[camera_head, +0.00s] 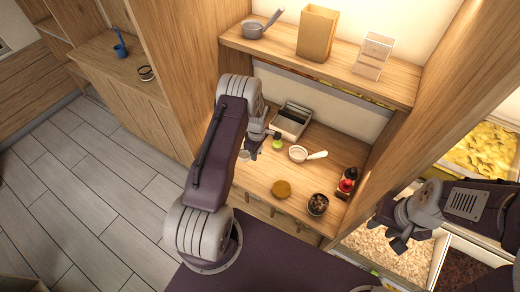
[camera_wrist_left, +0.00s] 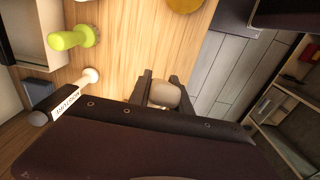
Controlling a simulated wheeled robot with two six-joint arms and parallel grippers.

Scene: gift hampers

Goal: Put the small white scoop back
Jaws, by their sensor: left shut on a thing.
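My left gripper (camera_head: 254,150) reaches down over the left part of the wooden counter and is shut on a small whitish cup-shaped thing, which looks like the small white scoop (camera_head: 244,156). In the left wrist view the scoop (camera_wrist_left: 164,95) sits between the two dark fingers (camera_wrist_left: 163,98); its handle is hidden there. A larger white scoop (camera_head: 298,153) with a pale handle lies on the counter to the right. My right gripper (camera_head: 393,235) is at the right, over the bins, and looks open and empty.
A grey tray (camera_head: 291,120) and a green-topped item (camera_head: 277,141) stand behind my left gripper. A yellow round item (camera_head: 282,188), a dark-filled bowl (camera_head: 317,204) and a red-black bottle (camera_head: 347,181) stand toward the front and right. The shelf above (camera_head: 330,72) holds a saucepan (camera_head: 254,29).

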